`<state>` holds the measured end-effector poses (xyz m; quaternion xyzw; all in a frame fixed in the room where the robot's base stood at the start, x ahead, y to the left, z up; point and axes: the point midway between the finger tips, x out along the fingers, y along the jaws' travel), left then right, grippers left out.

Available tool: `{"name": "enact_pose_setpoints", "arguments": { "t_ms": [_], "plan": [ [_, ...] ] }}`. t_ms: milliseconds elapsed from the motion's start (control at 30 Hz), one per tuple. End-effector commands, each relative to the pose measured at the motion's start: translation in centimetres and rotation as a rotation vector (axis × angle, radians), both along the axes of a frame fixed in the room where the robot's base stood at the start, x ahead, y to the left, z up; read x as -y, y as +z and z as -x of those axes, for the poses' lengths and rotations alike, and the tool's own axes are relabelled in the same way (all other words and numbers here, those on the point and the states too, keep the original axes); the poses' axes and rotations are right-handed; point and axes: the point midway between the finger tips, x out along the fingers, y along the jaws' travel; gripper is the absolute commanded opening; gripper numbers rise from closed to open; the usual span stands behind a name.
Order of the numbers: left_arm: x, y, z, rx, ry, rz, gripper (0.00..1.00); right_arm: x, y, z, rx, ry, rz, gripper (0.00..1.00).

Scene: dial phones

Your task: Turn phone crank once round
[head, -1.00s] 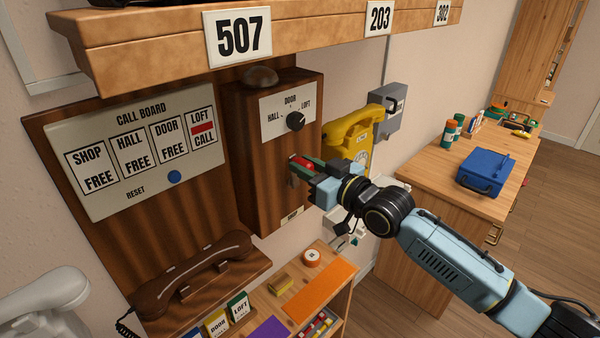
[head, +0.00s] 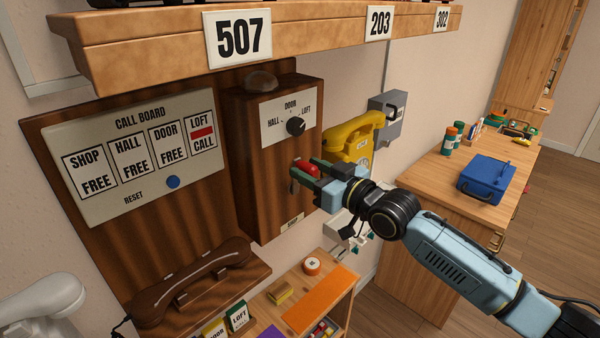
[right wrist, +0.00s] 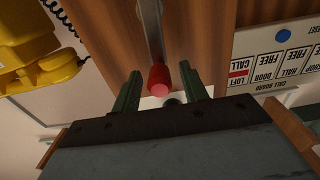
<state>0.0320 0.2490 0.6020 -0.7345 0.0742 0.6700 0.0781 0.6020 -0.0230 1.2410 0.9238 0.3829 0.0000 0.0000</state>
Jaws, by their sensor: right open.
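The wooden phone box (head: 262,165) with a selector dial (head: 296,126) hangs on the brown wall board. Its crank has a red knob (head: 311,169), which also shows in the right wrist view (right wrist: 159,82) at the end of a metal arm (right wrist: 151,30). My right gripper (head: 303,178) is at the front of the box with its green fingers open. In the right wrist view the fingers (right wrist: 160,92) stand on either side of the red knob, with gaps visible. My left gripper is not in view.
A call board (head: 140,152) and a brown handset (head: 190,282) are left of the box. A yellow phone (head: 352,142) is on the wall behind my right gripper. A wooden shelf (head: 270,40) runs above. A blue case (head: 486,178) lies on the right-hand cabinet.

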Motion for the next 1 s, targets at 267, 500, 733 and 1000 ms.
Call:
{"name": "enact_pose_setpoints", "arguments": {
  "t_ms": [267, 500, 733, 1000],
  "plan": [
    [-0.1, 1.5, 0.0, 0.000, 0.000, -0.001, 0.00, 1.6, 0.2, 1.5, -0.001, -0.001, 0.001, 0.44],
    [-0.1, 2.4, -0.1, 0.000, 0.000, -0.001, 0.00, 3.0, 0.1, 2.9, -0.002, -0.001, 0.001, 0.44],
    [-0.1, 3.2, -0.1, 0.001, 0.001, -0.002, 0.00, 4.3, 0.1, 4.2, -0.001, -0.001, 0.001, 0.44],
    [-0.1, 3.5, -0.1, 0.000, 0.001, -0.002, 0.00, 4.9, 0.1, 4.8, 0.001, 0.000, 0.000, 0.44]
  ]
}}
